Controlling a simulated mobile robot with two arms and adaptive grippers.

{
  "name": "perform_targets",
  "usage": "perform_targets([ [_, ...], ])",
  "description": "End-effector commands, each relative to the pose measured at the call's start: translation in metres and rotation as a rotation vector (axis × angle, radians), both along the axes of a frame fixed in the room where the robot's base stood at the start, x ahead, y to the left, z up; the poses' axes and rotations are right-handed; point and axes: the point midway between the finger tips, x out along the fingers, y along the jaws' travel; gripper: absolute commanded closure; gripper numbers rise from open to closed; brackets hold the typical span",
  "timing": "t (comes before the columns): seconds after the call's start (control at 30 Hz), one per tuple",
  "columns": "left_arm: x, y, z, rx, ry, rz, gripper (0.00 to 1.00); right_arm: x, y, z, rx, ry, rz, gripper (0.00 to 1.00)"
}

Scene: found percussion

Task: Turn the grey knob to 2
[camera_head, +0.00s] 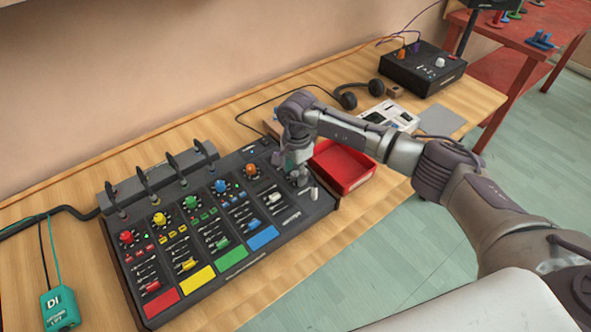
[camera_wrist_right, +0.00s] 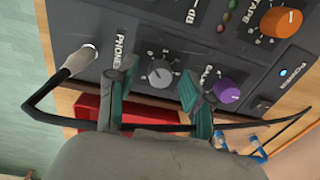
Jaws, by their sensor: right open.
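The grey knob (camera_wrist_right: 160,73) is on the mixer's dark panel in the right wrist view, with small numbers around it. I cannot tell for sure which number its pale mark points to. My right gripper (camera_wrist_right: 157,77) is open, with one teal fingertip on each side of the knob; contact cannot be told. In the head view my right gripper (camera_head: 293,163) reaches down over the right end of the mixer (camera_head: 285,222) and hides the grey knob. My left gripper does not show.
A purple knob (camera_wrist_right: 227,90) sits just right of the fingers, and an orange knob (camera_wrist_right: 281,21) farther off. A plug (camera_wrist_right: 78,61) with a black cable stands at the phones socket. A red tray (camera_head: 345,170) lies beside the mixer. Headphones (camera_head: 360,94) lie behind.

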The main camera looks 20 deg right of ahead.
Motion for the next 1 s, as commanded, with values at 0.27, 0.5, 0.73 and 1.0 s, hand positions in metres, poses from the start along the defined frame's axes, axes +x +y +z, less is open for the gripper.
perform_targets([
  [0.27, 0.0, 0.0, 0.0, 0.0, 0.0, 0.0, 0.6, 0.0, 0.0, 0.0, 0.001, 0.0, 0.0, 0.79],
  [0.5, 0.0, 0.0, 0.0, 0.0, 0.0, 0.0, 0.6, 0.0, 0.0, 0.0, 0.001, 0.0, -0.001, 1.0],
  [0.73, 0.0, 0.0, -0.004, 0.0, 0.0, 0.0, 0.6, 0.0, 0.0, 0.0, 0.001, -0.001, -0.033, 1.0],
  [1.0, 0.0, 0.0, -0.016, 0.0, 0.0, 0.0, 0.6, 0.001, 0.0, -0.002, 0.0, -0.002, -0.184, 1.0],
])
